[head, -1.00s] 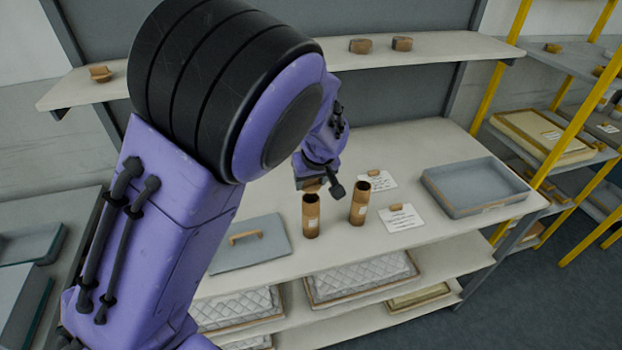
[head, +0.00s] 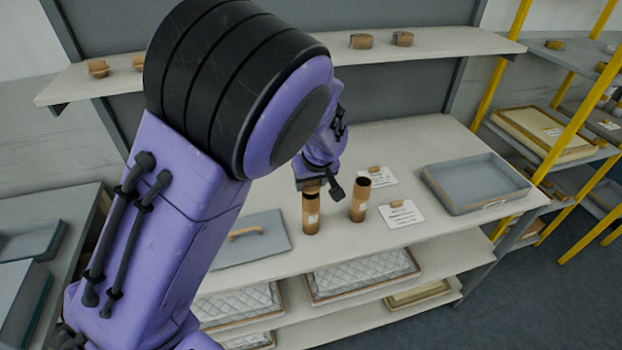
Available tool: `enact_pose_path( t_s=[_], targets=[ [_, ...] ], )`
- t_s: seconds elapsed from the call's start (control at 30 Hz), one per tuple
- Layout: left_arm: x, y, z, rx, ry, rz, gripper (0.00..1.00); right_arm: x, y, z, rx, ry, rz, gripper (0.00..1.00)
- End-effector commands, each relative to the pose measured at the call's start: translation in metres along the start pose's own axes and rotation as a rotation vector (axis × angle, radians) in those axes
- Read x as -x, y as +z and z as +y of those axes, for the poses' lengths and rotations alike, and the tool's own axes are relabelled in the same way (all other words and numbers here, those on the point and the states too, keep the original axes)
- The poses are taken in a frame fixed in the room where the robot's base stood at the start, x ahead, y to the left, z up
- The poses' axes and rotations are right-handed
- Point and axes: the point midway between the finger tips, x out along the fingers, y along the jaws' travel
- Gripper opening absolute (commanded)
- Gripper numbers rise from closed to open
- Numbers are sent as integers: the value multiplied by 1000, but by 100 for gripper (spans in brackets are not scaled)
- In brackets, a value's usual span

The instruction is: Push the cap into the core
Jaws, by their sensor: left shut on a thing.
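Two brown cardboard cores stand upright on the workbench, a left core (head: 311,214) and a right core (head: 359,201); their open tops look dark. My left gripper (head: 315,188) is over the left core's top, coming down from behind my own large arm. It is shut on a small tan cap (head: 311,188), only partly visible below the fingers. The cap is at or just above the core's rim; I cannot tell whether they touch. My right gripper is not in view.
A grey tray (head: 475,186) stands at the right of the bench, with white label cards (head: 401,215) beside the cores. A grey lid with a wooden handle (head: 246,235) lies at the left. Brown caps (head: 361,41) sit on the upper shelf.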

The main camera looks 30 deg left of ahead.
Motion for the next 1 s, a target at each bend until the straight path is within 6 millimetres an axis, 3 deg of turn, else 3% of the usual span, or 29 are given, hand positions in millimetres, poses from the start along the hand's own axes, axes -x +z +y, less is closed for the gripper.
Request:
enact_pose_path(
  t_s=[0.5, 0.53, 0.83, 1.0],
  targets=[
    [-5, 2, 0, 0, 0, 0, 21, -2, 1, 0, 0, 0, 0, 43],
    [-5, 2, 0, 0, 0, 0, 63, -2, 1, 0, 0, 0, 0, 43],
    [-4, 2, 0, 0, 0, 0, 64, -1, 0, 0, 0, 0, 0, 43],
    [11, 1, 1, 0, 2, 1, 64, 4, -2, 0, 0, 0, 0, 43]
  ],
)
